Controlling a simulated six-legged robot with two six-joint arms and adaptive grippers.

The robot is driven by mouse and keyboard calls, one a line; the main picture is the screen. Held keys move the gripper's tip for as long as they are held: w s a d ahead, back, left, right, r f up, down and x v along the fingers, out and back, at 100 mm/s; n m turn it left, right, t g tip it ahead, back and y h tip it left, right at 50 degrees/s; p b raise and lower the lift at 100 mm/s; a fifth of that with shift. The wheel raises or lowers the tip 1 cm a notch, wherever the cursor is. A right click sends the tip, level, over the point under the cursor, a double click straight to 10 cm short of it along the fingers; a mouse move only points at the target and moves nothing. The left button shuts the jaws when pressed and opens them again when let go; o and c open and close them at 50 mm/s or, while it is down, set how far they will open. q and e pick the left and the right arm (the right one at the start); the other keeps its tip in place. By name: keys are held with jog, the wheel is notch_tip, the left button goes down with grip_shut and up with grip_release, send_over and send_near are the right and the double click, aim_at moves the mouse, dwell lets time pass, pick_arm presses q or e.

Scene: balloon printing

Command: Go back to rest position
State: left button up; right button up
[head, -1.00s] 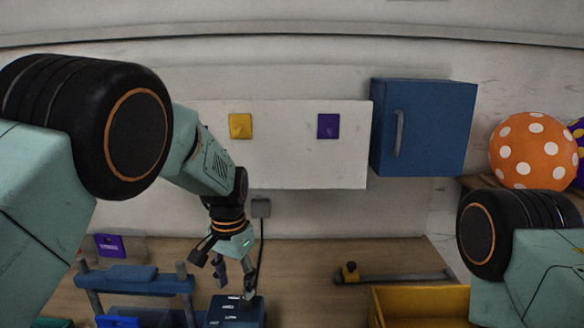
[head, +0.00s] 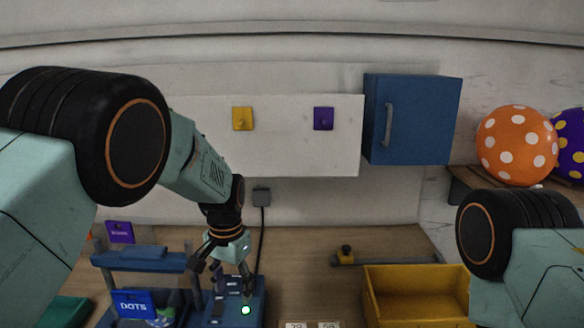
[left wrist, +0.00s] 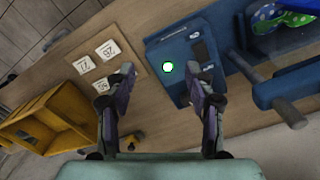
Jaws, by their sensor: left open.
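My left gripper (head: 222,280) is open and empty, over the blue printing machine (head: 262,300) in the head view. In the left wrist view its fingers (left wrist: 160,92) stand wide apart, with nothing between them, and the blue control box (left wrist: 158,46) lies beyond them. A green light (head: 246,310) glows on that box; it also shows in the left wrist view (left wrist: 167,67). The machine's frame holds a blue "DOTS" plate (head: 133,304), with a blue-green dotted item partly visible behind it. My right gripper is out of view; only part of my right arm shows.
A yellow crate (head: 418,308) stands right of the machine, near several white number cards (left wrist: 105,62). A blue cabinet (head: 425,120) hangs on the wall. An orange dotted balloon (head: 516,145) and a purple one (head: 572,150) sit on a shelf at right.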

pick_arm(q)
jog(key=s+a+f+n, duration=0.1)
jog(key=s+a+f, duration=0.3)
jog(key=s+f, duration=0.4)
jog(key=s+a+f+n, duration=0.2)
jog(key=s+a+f, duration=0.2)
jog(key=s+f, duration=0.45)
jog(key=s+a+f+n, duration=0.1)
jog(key=s+f, duration=0.1)
jog(key=s, duration=0.9)
jog(key=s+a+f+n, duration=0.1)
jog(key=s+f, duration=0.1)
jog(key=s, duration=1)
notch_tip(320, 180, down, 19)
jog(key=b, duration=1.9)
jog(key=shift+s+a+n, duration=0.25)
jog(key=shift+n, duration=0.05)
